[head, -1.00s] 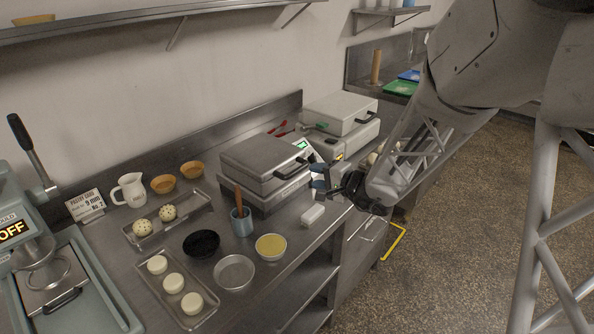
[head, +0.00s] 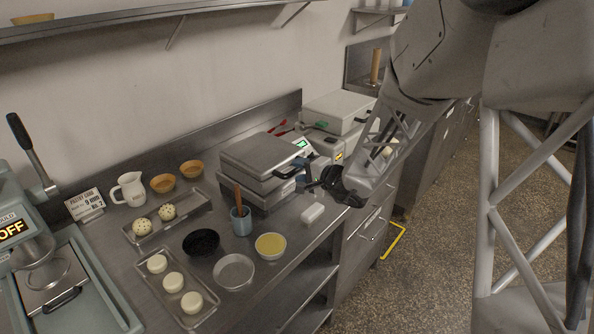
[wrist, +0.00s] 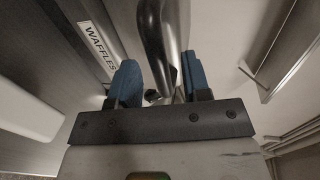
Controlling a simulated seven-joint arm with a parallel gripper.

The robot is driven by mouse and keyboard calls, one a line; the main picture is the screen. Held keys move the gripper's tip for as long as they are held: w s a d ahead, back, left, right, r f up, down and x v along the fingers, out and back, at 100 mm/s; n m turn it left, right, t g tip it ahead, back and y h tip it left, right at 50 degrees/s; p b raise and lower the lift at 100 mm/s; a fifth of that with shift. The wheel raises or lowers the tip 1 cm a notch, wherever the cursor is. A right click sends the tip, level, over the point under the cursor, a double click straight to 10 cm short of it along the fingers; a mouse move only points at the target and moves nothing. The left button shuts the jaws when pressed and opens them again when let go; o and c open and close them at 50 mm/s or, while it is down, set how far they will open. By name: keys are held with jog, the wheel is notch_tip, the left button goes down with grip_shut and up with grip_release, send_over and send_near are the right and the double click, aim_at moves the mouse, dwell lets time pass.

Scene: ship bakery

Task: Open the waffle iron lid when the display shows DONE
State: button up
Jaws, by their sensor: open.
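The waffle iron (head: 254,158) is the grey, square-topped appliance at mid counter in the head view, its lid down. A small green display (head: 301,143) is lit at its right; its text is too small to read. My gripper (head: 308,182) is at the front right of the lid, by the handle. In the wrist view my gripper (wrist: 160,84) is open, with a blue fingertip on each side of the dark curved handle (wrist: 160,40). Contact with the handle cannot be told. A WAFFLES label (wrist: 97,45) shows at upper left there.
A second, pale appliance (head: 337,108) stands behind to the right. A blue cup (head: 241,224) with a wooden tool, a white block (head: 312,213) and a yellow-filled bowl (head: 270,245) stand near the front. A shelf (head: 150,14) runs along the wall above.

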jog(key=shift+x, duration=0.85)
grip_shut()
